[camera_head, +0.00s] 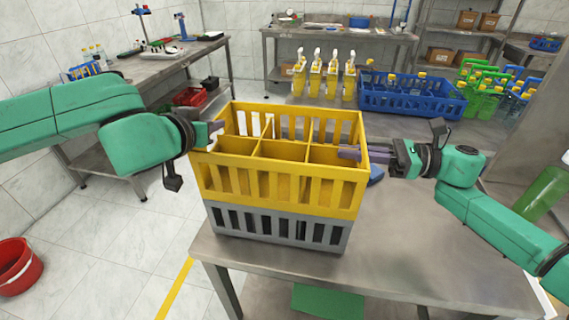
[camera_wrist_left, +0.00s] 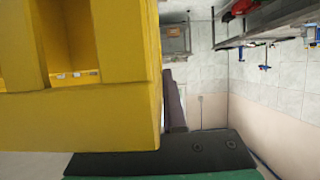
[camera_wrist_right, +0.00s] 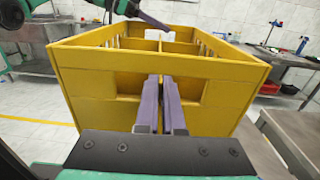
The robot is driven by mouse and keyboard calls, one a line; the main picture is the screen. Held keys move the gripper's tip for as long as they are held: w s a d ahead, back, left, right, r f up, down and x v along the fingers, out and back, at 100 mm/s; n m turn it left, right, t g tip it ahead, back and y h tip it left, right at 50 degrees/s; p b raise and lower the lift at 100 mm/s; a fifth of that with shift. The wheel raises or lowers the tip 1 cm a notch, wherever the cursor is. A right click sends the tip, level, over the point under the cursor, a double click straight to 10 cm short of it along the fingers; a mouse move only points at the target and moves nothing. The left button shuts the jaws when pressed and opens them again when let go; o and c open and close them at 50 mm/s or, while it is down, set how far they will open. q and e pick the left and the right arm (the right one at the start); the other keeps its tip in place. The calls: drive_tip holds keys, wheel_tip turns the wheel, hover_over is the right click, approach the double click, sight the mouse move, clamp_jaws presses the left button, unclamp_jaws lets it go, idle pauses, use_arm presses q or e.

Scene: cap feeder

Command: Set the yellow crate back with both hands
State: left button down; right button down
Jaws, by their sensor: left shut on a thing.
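The yellow crate (camera_head: 280,185), divided into empty compartments, sits level on top of a grey crate (camera_head: 265,226) on the steel table. I cannot tell whether a small gap lies between them. My left gripper (camera_head: 215,130) is shut on the yellow crate's left end wall. The left wrist view shows the crate's wall (camera_wrist_left: 110,115) close up beside the fingers. My right gripper (camera_head: 349,152) is at the opposite end wall. In the right wrist view its two fingers (camera_wrist_right: 160,100) lie close together at the wall's hand opening, with a narrow gap between them; their grip is unclear.
The table (camera_head: 400,250) is clear to the right of the crates. Behind stand yellow pump bottles (camera_head: 331,80), a blue crate of bottles (camera_head: 410,95) and green bottles (camera_head: 478,85). A red bucket (camera_head: 17,265) stands on the floor at left.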

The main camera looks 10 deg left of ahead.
idle(0.4)
